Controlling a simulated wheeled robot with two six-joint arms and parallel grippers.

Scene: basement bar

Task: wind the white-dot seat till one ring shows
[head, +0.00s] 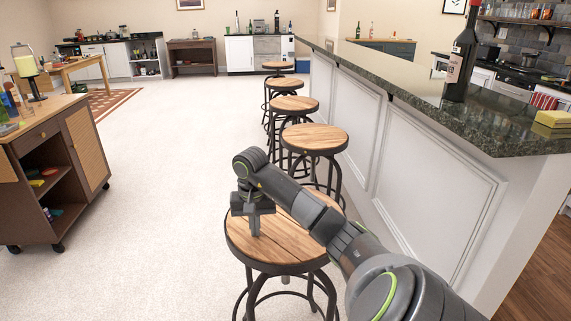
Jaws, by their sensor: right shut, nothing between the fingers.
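The nearest stool has a round wooden seat (290,245) with a dark metal rim and dark curved legs. My right gripper (254,230) points straight down over the left part of this seat, shut and empty. Its fingertips are at or just above the wood; I cannot tell whether they touch. My right arm hides the seat's right part. I cannot make out a white dot on any seat, and no rings can be told on the stool's post. My left gripper is not in view.
More stools stand in a row behind, the closest with its seat (314,138) just beyond my arm. The bar (425,105) runs along their right, with a wine bottle (461,58) on top. A wheeled cabinet (60,165) stands left. The carpet between is clear.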

